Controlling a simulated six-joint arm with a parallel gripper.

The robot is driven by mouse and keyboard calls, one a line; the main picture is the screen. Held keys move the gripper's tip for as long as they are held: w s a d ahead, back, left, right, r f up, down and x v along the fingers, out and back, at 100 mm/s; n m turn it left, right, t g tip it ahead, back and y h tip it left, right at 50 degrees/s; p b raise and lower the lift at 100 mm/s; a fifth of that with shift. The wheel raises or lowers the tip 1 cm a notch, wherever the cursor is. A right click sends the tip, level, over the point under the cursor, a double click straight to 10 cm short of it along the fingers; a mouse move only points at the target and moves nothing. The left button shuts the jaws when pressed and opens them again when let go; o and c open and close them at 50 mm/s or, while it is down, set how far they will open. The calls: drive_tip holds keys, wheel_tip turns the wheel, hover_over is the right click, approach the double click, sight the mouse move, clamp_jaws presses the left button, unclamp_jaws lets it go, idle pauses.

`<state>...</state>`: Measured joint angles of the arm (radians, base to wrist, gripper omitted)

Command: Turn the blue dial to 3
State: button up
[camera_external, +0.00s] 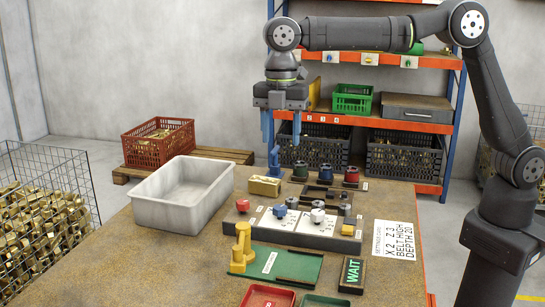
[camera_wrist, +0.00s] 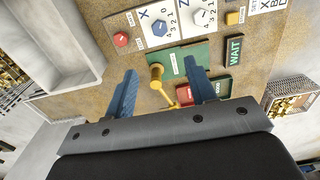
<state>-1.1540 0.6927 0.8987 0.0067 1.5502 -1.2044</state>
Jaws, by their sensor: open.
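The blue dial (camera_external: 279,211) sits on a white card on the dark control panel in the middle of the table. In the wrist view the blue dial (camera_wrist: 159,29) is beside the letter X, with numbers from 0 to 4 printed around it. Its pointer is too small to read surely. A white dial (camera_external: 318,215) stands to its right, beside the letter Z in the wrist view (camera_wrist: 202,17). My gripper (camera_external: 282,140) is open and empty, pointing down, high above the table and apart from the blue dial.
A red knob (camera_external: 242,205) is left of the blue dial. A yellow upright fixture (camera_external: 242,250) stands on a green plate (camera_external: 300,265) in front of the panel. A grey bin (camera_external: 182,195) is left; a brass block (camera_external: 264,186) lies behind. A WAIT sign (camera_external: 353,272) is front right.

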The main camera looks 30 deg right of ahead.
sight(280, 207)
wheel_tip(280, 207, down, 17)
drive_tip(key=shift+f, duration=0.1)
idle(0.4)
drive_tip(key=c, duration=1)
